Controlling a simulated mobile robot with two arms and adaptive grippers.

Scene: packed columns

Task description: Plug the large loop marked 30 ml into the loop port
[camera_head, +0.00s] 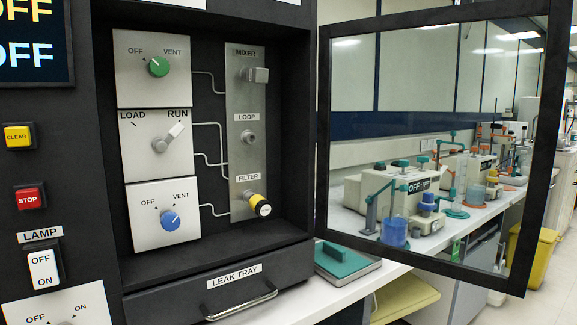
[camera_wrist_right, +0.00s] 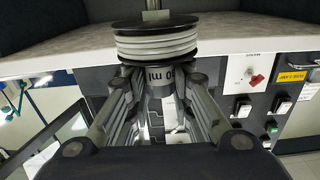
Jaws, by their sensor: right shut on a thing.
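The loop port (camera_head: 249,137) is a small round metal fitting under the LOOP label on the grey strip of the panel in the head view. Nothing is plugged into it. In the right wrist view, the large loop (camera_wrist_right: 156,47) is a white coil between black discs, with a short metal stem at its far end. Its grey neck shows the end of a marking, "0 ml"; the rest is hidden. My right gripper (camera_wrist_right: 158,82) is shut on this neck. Neither gripper shows in the head view.
Valve knobs, including the RUN/LOAD lever (camera_head: 172,136), stand to the left. The framed glass door (camera_head: 321,130) is swung open at the right. The leak tray (camera_head: 230,285) is below.

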